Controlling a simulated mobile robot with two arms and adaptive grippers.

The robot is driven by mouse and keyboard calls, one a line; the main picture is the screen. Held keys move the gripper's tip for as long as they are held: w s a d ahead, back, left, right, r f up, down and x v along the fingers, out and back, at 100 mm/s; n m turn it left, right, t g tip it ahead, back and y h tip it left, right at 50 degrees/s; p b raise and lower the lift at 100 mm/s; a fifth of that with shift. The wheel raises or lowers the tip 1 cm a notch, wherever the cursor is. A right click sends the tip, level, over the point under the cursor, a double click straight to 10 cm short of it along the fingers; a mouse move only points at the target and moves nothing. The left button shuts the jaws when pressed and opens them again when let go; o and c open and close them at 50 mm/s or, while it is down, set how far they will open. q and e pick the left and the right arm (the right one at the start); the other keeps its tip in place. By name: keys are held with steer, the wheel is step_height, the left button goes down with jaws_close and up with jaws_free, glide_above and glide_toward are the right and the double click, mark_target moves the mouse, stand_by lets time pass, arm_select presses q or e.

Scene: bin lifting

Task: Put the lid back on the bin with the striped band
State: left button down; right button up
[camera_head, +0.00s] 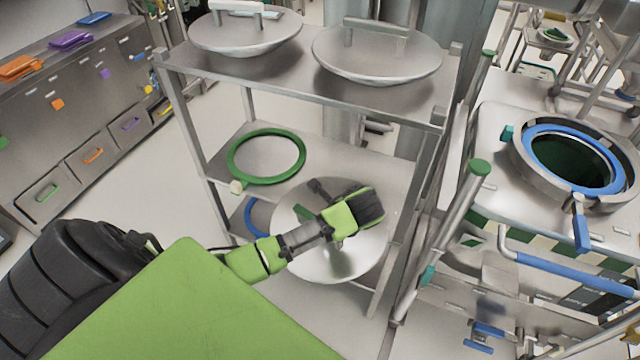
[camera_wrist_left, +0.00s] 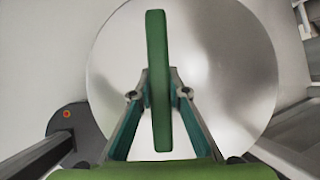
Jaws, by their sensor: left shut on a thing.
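My left gripper (camera_head: 352,212) reaches in from the left in the head view. In the left wrist view the gripper (camera_wrist_left: 159,92) has its two fingers shut on the green bar handle (camera_wrist_left: 157,40) of a round metal lid (camera_wrist_left: 235,70). In the head view this lid (camera_head: 345,262) shows below the gripper, overlapping the rack's middle and lower shelves; I cannot tell whether it touches them. The bin with the striped band (camera_head: 530,246) stands at the right. Its round opening, with a blue ring (camera_head: 527,150), is uncovered and dark inside. My right gripper is not in view.
The metal rack (camera_head: 290,82) carries two lids on top, a left lid (camera_head: 225,40) and a right lid (camera_head: 350,62). A green ring (camera_head: 236,165) lies on its middle shelf. A post with a green cap (camera_head: 480,167) rises between rack and bin. Drawers line the left.

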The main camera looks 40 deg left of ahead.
arm_select(q)
steer(key=shift+w+r, duration=0.1)
steer(key=shift+r, duration=1.55)
